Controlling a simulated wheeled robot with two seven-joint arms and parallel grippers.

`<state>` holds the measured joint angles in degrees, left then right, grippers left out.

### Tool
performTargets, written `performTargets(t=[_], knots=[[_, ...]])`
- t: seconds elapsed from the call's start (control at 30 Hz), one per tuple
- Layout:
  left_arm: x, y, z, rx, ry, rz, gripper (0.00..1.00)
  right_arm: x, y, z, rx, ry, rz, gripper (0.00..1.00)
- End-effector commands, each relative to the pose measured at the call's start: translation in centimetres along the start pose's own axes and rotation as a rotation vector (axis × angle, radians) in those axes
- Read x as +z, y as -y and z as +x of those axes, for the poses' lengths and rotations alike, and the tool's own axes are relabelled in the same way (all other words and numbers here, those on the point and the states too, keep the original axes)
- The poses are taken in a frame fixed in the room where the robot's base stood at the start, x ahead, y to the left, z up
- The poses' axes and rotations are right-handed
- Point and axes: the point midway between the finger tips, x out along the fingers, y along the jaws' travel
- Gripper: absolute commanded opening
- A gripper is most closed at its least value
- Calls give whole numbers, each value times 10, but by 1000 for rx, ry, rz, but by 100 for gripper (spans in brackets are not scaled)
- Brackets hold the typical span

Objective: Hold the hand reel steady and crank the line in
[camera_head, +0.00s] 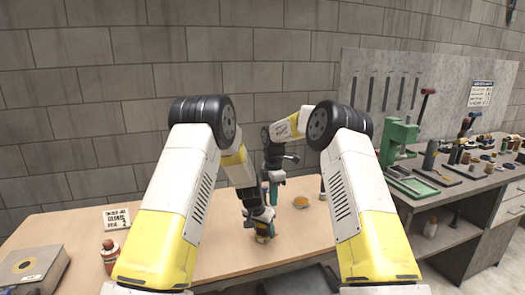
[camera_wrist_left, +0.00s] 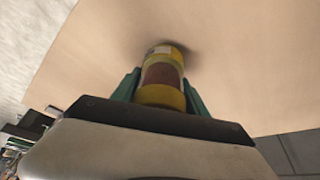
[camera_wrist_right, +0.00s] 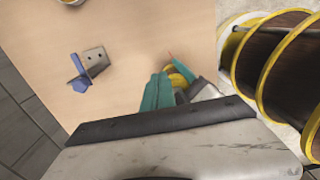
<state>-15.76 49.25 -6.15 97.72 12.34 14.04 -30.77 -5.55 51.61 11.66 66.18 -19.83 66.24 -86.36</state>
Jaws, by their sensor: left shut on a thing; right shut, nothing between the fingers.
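The hand reel (camera_wrist_left: 162,73), with yellow rims and a reddish-brown middle, stands on the table between the teal fingers of my left gripper (camera_wrist_left: 162,88). In the head view my left gripper (camera_head: 265,222) is low over the table, shut on the reel (camera_head: 263,238), which is mostly hidden. My right gripper (camera_head: 274,188) is just above and behind it, pointing down, shut and empty. In the right wrist view its teal fingers (camera_wrist_right: 157,92) are close beside a yellow part of the reel (camera_wrist_right: 180,74), with a small red tip near it. I cannot make out the crank clearly.
A metal bracket with a blue part (camera_wrist_right: 90,66) lies on the table. Large yellow-rimmed spools (camera_wrist_right: 268,50) fill the right of the right wrist view. A cluttered workbench stands right.

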Motion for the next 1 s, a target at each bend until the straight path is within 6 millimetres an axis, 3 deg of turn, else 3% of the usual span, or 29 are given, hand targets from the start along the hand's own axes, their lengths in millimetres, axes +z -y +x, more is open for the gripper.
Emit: performTargets(t=[1.0], knots=[[0, 0, 0, 0, -1, 0, 5, -5, 2, 5, 0, 0, -1, 0]])
